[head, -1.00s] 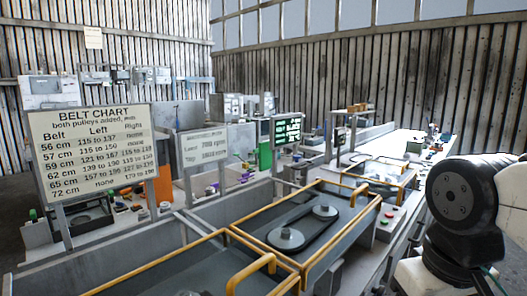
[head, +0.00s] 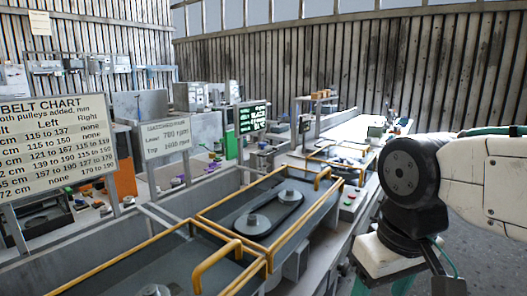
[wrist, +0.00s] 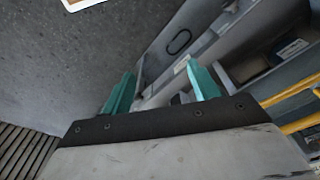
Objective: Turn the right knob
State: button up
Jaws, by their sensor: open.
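I cannot make out the right knob in either view. My gripper (wrist: 162,90) shows in the wrist view with its two teal fingers spread apart and nothing between them. It points down past the edge of a grey bench, with the floor to the left. A small control box (head: 351,203) with green and red buttons stands on the bench side, left of my arm.
Troughs with yellow rails (head: 228,246) run along the bench; one holds two pulleys with a belt (head: 274,215). A belt chart board (head: 58,150) stands at the left, and a smaller sign (head: 168,138) beside it. Open floor (head: 482,225) lies at the right.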

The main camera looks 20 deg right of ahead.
dwell(0.7)
jog(key=m+t+y, duration=1.1)
jog(key=m+t, duration=0.2)
jog(key=m, duration=0.8)
send_near(344, 269)
jog(key=w+d+f, duration=0.1)
jog(key=x, duration=0.7)
jog(key=shift+w+a+f, duration=0.2)
jog(key=shift+w+f, duration=0.05)
jog(key=shift+w, duration=0.05)
